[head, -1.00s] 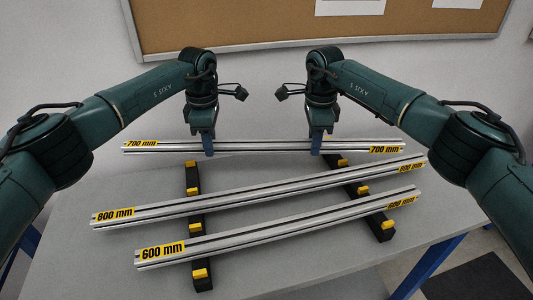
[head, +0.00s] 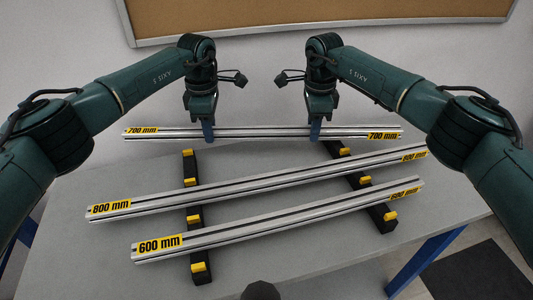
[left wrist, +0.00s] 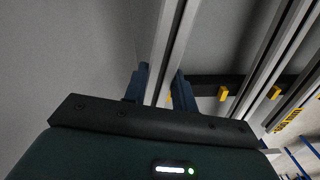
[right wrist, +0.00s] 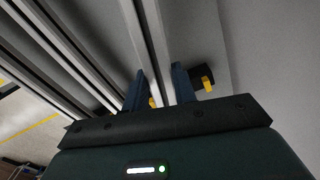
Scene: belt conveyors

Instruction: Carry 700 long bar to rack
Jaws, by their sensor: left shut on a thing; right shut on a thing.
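The 700 mm bar (head: 262,132) is a long silver profile with yellow end labels, held level at the far side of the table. My left gripper (head: 208,132) is shut on it left of its middle. My right gripper (head: 315,132) is shut on it right of its middle. The bar also runs between the fingers in the left wrist view (left wrist: 166,50) and the right wrist view (right wrist: 152,45). It appears raised above the black supports, whose rear yellow stops show below it. No separate rack is recognisable in these frames.
The 800 mm bar (head: 270,182) and 600 mm bar (head: 290,216) lie slanted across two black supports with yellow stops, left (head: 191,172) and right (head: 355,168). The grey table (head: 90,200) is bare at the left. A corkboard (head: 300,12) hangs on the wall behind.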

